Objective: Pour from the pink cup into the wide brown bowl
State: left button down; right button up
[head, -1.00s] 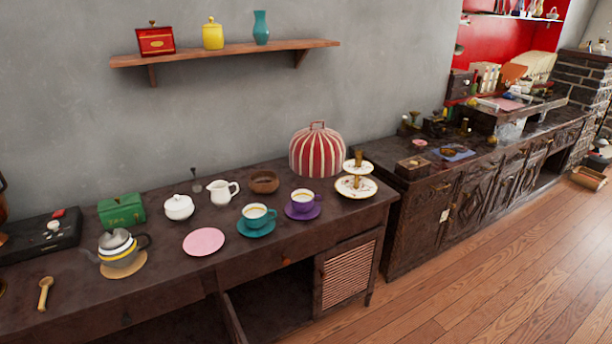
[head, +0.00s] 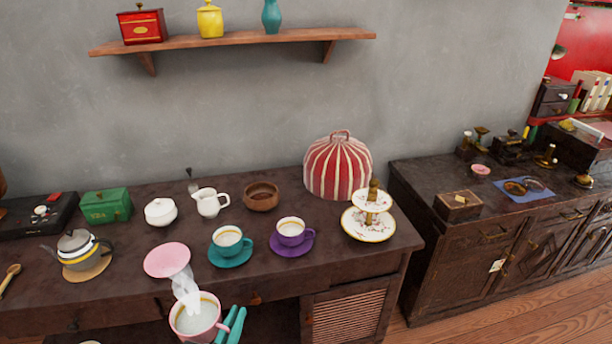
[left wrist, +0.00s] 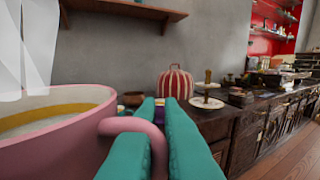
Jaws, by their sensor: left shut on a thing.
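The pink cup (head: 197,322) is at the bottom of the head view, in front of the table's edge. It looks roughly upright, with pale liquid inside and white steam rising. My left gripper (head: 236,322), with teal fingers, is shut on the cup's handle, to the right of the cup body. In the left wrist view, the cup (left wrist: 60,145) fills the left side and its handle passes between the fingers (left wrist: 166,115). The wide brown bowl (head: 261,204) stands on the table, behind and to the right of the cup, apart from it. My right gripper is not in view.
The pink saucer (head: 166,260), teal cup (head: 227,241) and purple cup (head: 291,233) stand in front of the bowl. A white jug (head: 209,203) is left of it. The striped cosy (head: 338,168) and tiered stand (head: 368,225) are to its right.

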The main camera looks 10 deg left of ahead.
aim_at(261, 196)
jog(key=i+j+z, duration=0.1)
jog(key=i, duration=0.35)
jog(key=i+j, duration=0.25)
jog(key=i, duration=0.2)
jog(key=i+j+z, duration=0.15)
jog(key=i, duration=0.3)
